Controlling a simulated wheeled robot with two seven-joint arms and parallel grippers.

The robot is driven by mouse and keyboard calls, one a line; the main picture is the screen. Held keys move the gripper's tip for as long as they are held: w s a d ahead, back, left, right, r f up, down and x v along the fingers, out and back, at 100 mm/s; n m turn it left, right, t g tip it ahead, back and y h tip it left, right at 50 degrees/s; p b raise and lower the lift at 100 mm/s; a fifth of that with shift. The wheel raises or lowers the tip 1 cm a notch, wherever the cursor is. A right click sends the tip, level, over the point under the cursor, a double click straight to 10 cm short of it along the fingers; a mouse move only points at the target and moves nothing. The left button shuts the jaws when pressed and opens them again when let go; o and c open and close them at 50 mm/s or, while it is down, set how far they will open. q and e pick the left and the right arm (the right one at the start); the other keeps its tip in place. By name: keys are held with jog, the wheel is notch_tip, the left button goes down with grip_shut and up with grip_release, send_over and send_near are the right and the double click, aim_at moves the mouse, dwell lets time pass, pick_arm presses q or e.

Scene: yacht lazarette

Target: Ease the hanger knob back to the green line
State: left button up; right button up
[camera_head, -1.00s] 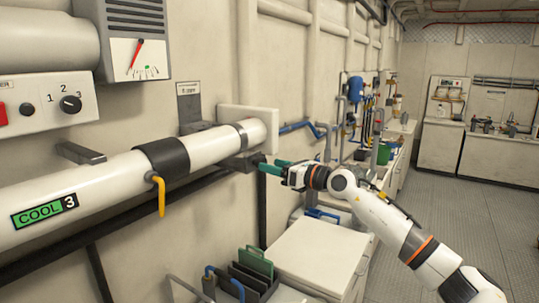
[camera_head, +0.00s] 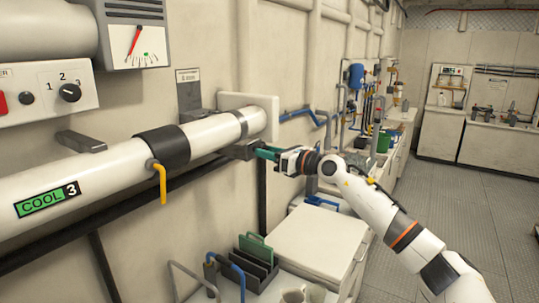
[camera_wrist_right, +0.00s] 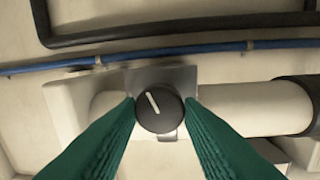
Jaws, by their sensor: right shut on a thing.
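The hanger knob (camera_wrist_right: 159,108) is round and black, with a white pointer line tilted to the upper left in the right wrist view. It sits on a grey plate (camera_wrist_right: 178,78) at the pipe hanger. My right gripper (camera_wrist_right: 161,103) has its green fingers closed on the knob's two sides. In the head view the right gripper (camera_head: 262,152) reaches the dark hanger bracket (camera_head: 238,150) under the white pipe's end, and the knob cannot be made out there. My left gripper is out of view.
The white pipe (camera_head: 105,175) carries a green "COOL 3" label (camera_head: 47,199) and a yellow handle (camera_head: 162,185). A control box (camera_head: 45,88) with a dial is at left. A white cabinet (camera_head: 318,243) and a rack (camera_head: 254,265) stand below. The floor (camera_head: 440,205) at right is clear.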

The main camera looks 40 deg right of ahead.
jog(key=n+b, duration=0.3)
jog(key=shift+n+b, duration=0.3)
jog(key=o, duration=1)
jog(key=shift+c, duration=0.2)
jog(key=shift+s+d, duration=0.1)
